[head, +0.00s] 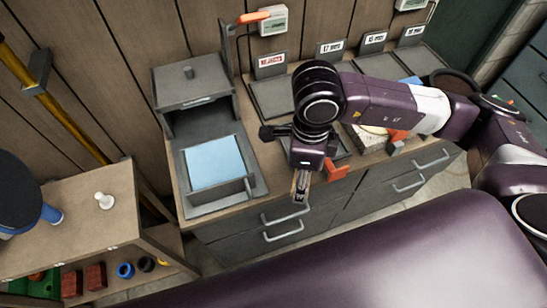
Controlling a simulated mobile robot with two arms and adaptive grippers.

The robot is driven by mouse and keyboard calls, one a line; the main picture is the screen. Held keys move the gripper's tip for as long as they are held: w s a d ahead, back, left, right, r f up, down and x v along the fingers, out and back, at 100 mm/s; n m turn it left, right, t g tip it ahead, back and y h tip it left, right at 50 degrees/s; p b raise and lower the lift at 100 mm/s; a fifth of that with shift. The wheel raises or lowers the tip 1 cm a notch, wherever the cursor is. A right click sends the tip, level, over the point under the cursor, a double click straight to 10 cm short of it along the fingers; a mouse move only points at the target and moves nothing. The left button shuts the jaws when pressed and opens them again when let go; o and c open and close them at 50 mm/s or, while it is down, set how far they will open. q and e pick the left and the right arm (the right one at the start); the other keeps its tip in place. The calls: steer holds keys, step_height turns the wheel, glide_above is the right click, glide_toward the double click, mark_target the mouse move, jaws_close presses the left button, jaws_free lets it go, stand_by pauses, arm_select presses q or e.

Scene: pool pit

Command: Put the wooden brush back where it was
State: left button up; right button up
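I cannot make out the wooden brush for certain in the head view. My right arm comes in from the right and crosses over the counter, hiding part of its top. My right gripper (302,188) points down at the counter's front edge, above the drawer handles. Its fingers look narrow and seen from the side, so whether they are open is unclear. No brush shows between them. My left gripper is out of view.
A grey box (193,82) with a blue-lined open drawer (250,186) stands on the counter's left. Labelled grey trays (272,98) line the back. A wooden shelf (75,233) at left holds a white peg (104,200) and a dark rounded object (18,190).

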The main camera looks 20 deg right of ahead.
steer(key=f+m, duration=0.1)
steer(key=m, duration=0.1)
steer(key=s+f+m+b, duration=0.1)
steer(key=f+m, duration=0.1)
steer(key=m, duration=0.1)
steer(key=f+m, duration=0.2)
steer(key=m, duration=0.1)
steer(key=shift+s+a+b, duration=0.2)
steer(key=shift+a+b, duration=0.2)
steer(key=w+m+p, duration=0.1)
steer(key=w, duration=0.4)
steer(key=w+f+m+p, duration=0.1)
steer(key=w, duration=0.4)
steer(key=w+a+m+p, duration=0.1)
steer(key=w, duration=0.5)
steer(key=shift+f+m, duration=0.2)
steer(key=shift+m, duration=0.2)
steer(key=shift+w, duration=0.7)
steer(key=shift+f+p, duration=0.8)
steer(key=shift+f, duration=1.2)
steer(key=o, duration=1.1)
steer(key=shift+r, duration=0.15)
